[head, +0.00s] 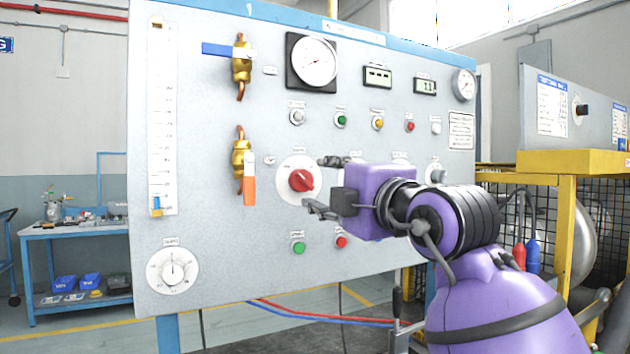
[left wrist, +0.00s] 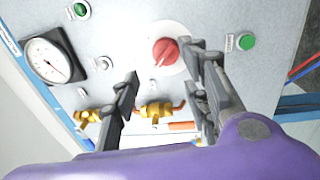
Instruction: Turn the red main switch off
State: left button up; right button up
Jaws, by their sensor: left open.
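The red main switch (head: 302,180) is a red rotary knob on a round white plate, on the front of the grey panel (head: 225,285). It also shows in the left wrist view (left wrist: 165,51), at the upper middle. My left gripper (head: 326,186) is open and empty in front of the panel, just right of the knob in the head view. In the left wrist view, the gripper (left wrist: 161,64) has its fingers spread on either side of the line to the knob. I see no clear contact with it. The knob's marked position is too small to read. My right gripper does not show.
Brass valves with a blue lever (head: 218,49) and an orange lever (head: 250,190) stick out left of the switch. Green (head: 298,248) and red (head: 341,242) buttons lie below it. A yellow frame (head: 567,230) stands at right. A blue workbench (head: 75,232) is at left.

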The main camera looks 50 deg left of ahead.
pick_arm(q)
jog(key=v, duration=0.4)
dwell(0.6)
